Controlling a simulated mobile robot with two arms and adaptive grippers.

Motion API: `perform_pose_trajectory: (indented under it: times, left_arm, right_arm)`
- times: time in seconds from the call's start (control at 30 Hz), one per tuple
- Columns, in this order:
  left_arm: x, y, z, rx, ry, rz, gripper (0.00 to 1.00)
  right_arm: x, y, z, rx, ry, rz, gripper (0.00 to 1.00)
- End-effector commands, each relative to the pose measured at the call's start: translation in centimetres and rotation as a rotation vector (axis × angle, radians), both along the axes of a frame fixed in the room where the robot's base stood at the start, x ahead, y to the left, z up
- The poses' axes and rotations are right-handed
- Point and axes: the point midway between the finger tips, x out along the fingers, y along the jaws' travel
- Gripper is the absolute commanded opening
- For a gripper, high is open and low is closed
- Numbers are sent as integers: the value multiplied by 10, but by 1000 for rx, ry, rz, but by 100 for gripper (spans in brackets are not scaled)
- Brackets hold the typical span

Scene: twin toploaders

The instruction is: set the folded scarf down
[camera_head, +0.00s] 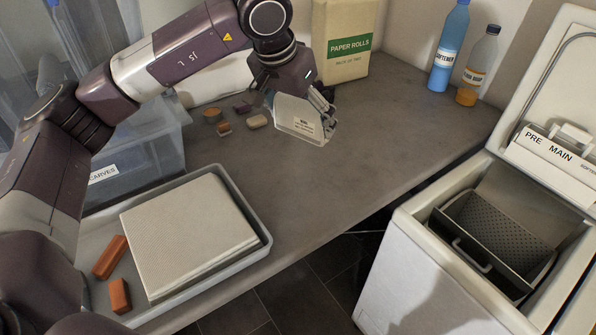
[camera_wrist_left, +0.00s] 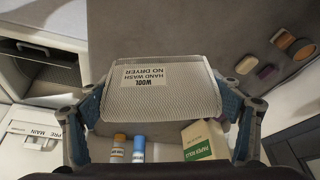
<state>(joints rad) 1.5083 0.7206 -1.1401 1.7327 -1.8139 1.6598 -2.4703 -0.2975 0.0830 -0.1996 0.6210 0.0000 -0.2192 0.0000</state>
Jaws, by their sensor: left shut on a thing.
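The folded scarf (camera_head: 299,117) is a pale, ribbed, stiff-looking bundle with a printed label. My left gripper (camera_head: 306,101) is shut on it, over the far middle part of the counter. In the left wrist view the scarf (camera_wrist_left: 165,101) sits between the two fingers, and its label reads wool, hand wash, no dryer. The scarf is tilted in the head view. I cannot tell whether its lower edge touches the counter. My right gripper is not in view.
A grey tray (camera_head: 262,221) holds a large cream folded cloth (camera_head: 188,236) and two orange-brown blocks. Several small blocks and discs lie left of the scarf. A paper rolls box (camera_head: 347,45) and two bottles stand behind. The open toploader (camera_head: 430,265) is at right. The central counter is clear.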

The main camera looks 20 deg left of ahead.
Motion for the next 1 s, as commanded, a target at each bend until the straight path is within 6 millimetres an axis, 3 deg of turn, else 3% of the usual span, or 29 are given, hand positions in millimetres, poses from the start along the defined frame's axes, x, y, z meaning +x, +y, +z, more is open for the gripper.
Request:
perform_pose_trajectory:
  times: [0.17,0.4,0.7,0.9,1.0]
  left_arm:
    - [-1,1,-49,2,6,0,57]
    - [-1,1,-99,1,2,1,57]
    - [-1,1,-125,0,3,1,57]
    - [0,1,-152,0,1,2,57]
    - [0,1,-153,0,-1,1,57]
  right_arm:
    - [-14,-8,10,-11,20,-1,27]
    - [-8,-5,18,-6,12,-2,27]
    - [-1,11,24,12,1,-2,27]
    - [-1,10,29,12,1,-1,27]
    - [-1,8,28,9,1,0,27]
